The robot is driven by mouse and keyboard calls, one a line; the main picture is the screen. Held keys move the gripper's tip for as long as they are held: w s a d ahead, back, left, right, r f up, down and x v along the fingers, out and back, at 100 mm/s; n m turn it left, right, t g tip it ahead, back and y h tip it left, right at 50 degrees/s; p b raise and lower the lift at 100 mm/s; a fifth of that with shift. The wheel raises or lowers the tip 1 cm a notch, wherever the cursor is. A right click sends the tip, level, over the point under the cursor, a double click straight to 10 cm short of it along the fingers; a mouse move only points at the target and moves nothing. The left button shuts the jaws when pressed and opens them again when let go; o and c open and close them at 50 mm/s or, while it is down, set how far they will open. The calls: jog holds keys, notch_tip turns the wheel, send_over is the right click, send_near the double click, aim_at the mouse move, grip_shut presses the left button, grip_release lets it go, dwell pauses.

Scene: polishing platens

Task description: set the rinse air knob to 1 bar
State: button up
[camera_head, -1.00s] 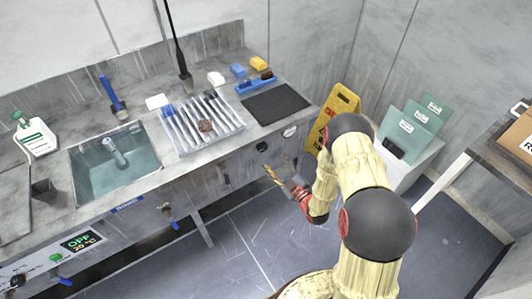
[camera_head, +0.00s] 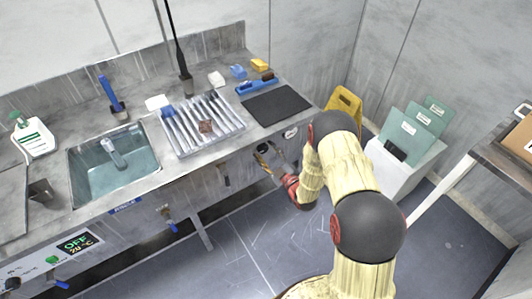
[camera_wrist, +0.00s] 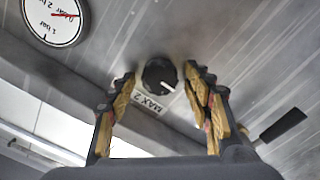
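The rinse air knob (camera_wrist: 160,75) is round and black with a white pointer line, on the grey metal panel in the wrist view. Its pointer aims to the lower right of the picture. A label (camera_wrist: 147,104) reading "MAX 2" is beside it. My gripper (camera_wrist: 158,84) is open, with tan-padded fingers on either side of the knob and gaps to it. Contact is not visible. A round white gauge (camera_wrist: 55,20) with a red needle is at the upper left, partly cut off; its exact reading is unclear. In the head view my gripper (camera_head: 262,154) is at the counter's front panel.
A black lever handle (camera_wrist: 282,126) sticks out right of my fingers in the wrist view. In the head view, a sink (camera_head: 115,165), a metal rack (camera_head: 205,125) and a dark mat (camera_head: 276,104) are on the counter. A yellow sign (camera_head: 343,103) stands beyond the arm.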

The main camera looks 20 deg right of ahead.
jog(key=c, duration=1)
jog(key=shift+m, duration=0.3)
jog(key=m, duration=0.4)
jog(key=shift+m, duration=0.3)
jog(key=m, duration=1.2)
jog(key=shift+m, duration=0.3)
jog(key=m, duration=0.5)
jog(key=shift+m+p, duration=0.35)
jog(key=shift+m, duration=0.35)
